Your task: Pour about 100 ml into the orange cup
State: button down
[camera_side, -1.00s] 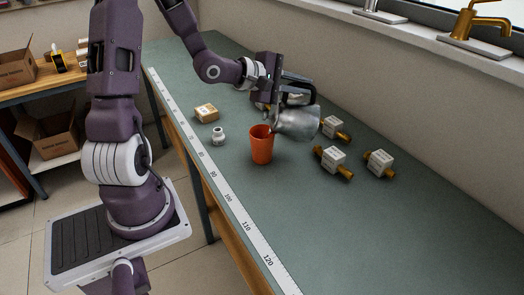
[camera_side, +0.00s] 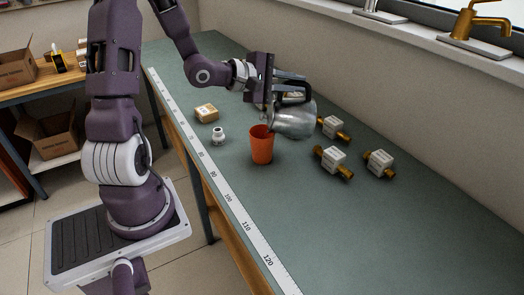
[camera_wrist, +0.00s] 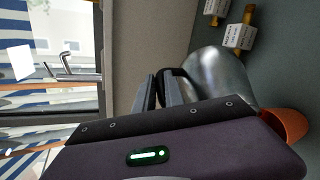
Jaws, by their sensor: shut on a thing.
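The orange cup (camera_side: 262,148) stands upright on the green bench top. My gripper (camera_side: 278,92) is shut on the dark handle of a metal jug (camera_side: 293,121) and holds it above the bench, just right of and above the cup. The jug is tilted with its spout side toward the cup's mouth. I cannot see any liquid stream or the level in the cup.
Several brass valves with white labelled bodies (camera_side: 333,158) lie right of the cup. A measuring strip (camera_side: 228,197) runs along the bench's left edge. The near bench is clear.

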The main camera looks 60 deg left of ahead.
aim_at(314, 103)
jog(key=w+f+g, duration=0.1)
jog(key=w+d+f+g, duration=0.1)
jog(key=w, duration=0.1)
jog(key=w+d+f+m+g, duration=0.1)
jog(key=w, duration=0.1)
jog(key=shift+d+y, duration=0.25)
jog(key=shift+y, duration=0.15)
jog(key=shift+w+d+f+m+g+y+b, duration=0.2)
jog(key=shift+w+f+g+y+b, duration=0.15)
jog(key=shift+w+f+g, duration=0.25)
jog(key=shift+w+d+f+m+g+y+b, duration=0.25)
jog(key=shift+w+f+g+b, duration=0.2)
jog(key=shift+w+g, duration=0.2)
jog(key=shift+w+f, duration=0.1)
jog(key=w+d+f+m+g+y+b, duration=0.3)
jog(key=w+d+f+g+b, duration=0.1)
jog(key=w+g, duration=0.4)
jog(key=shift+w+d+f+y+b, duration=0.3)
jog(key=shift+d+f+b, duration=0.15)
jog(key=shift+b, duration=0.5)
dwell(0.3)
